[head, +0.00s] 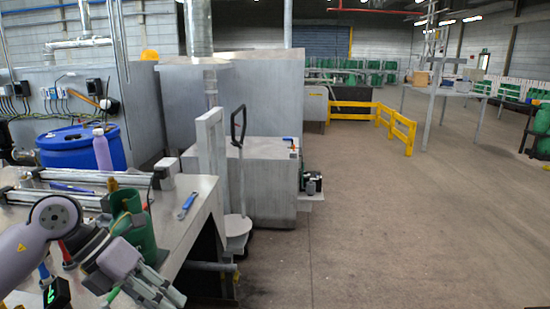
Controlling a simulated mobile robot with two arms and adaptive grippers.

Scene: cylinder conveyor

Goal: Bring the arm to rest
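My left arm comes in from the lower left, and my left gripper (160,292) is at the bottom of the view, pointing down and to the right. Its fingers are seen edge-on and overlap, so I cannot tell whether they are open or shut. No object shows clearly between them. A green cylinder (141,232) with a brass-coloured top stands behind the gripper at the near part of the metal table (205,205); its lower part is partly hidden by the gripper. My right gripper is not in view.
A purple bottle (102,150) and a blue drum (75,150) are behind. A grey cabinet (268,190) stands beyond the table. The floor (390,230) to the right is clear up to a yellow barrier (402,132).

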